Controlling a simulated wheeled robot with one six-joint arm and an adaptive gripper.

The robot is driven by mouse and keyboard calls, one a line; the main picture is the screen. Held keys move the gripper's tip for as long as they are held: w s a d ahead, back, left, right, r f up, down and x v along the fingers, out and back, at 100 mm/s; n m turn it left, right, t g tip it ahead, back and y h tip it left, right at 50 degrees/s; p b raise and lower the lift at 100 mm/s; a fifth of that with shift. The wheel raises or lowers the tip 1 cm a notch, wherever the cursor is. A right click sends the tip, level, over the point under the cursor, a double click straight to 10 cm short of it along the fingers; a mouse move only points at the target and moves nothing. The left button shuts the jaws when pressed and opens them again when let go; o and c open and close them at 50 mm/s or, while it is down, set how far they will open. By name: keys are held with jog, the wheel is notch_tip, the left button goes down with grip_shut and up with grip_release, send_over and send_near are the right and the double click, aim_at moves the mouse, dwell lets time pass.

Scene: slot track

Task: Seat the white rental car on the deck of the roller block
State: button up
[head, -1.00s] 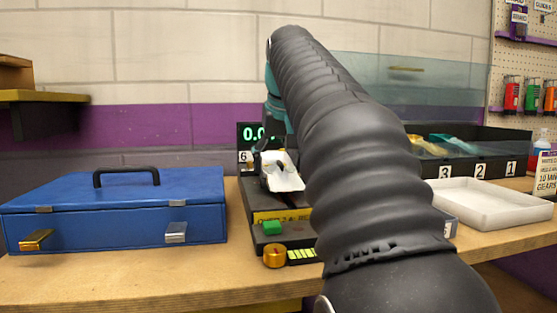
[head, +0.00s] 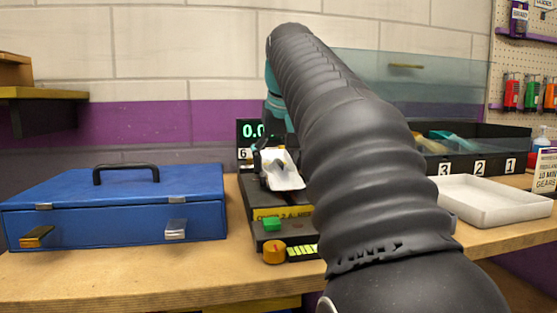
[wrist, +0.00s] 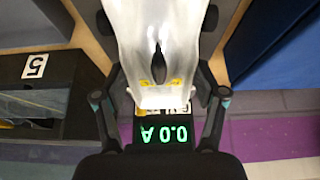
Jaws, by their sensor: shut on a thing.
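The white rental car (head: 284,171) is tilted in the head view, over the dark roller block (head: 262,198). My gripper (wrist: 157,22) is shut on the car, with a finger on each side of its white body (wrist: 135,25) in the wrist view. In the head view my arm hides most of the gripper and the right part of the block. I cannot tell whether the car touches the deck. The block's green display (head: 252,130) reads 0.0, and it reads 0.0 A in the wrist view (wrist: 165,134).
A blue case (head: 110,210) stands on the bench to the left. In front of the block are a green button (head: 272,224) and an orange knob (head: 274,253). A white tray (head: 490,203) and numbered dark bins (head: 470,150) are at the right.

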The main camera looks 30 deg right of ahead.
jog(key=shift+f, duration=0.55)
dwell(0.9)
jog(key=o, duration=1.4)
jog(key=shift+c, duration=0.2)
jog(key=shift+r+p, duration=1.3)
jog(key=shift+r, duration=3.7)
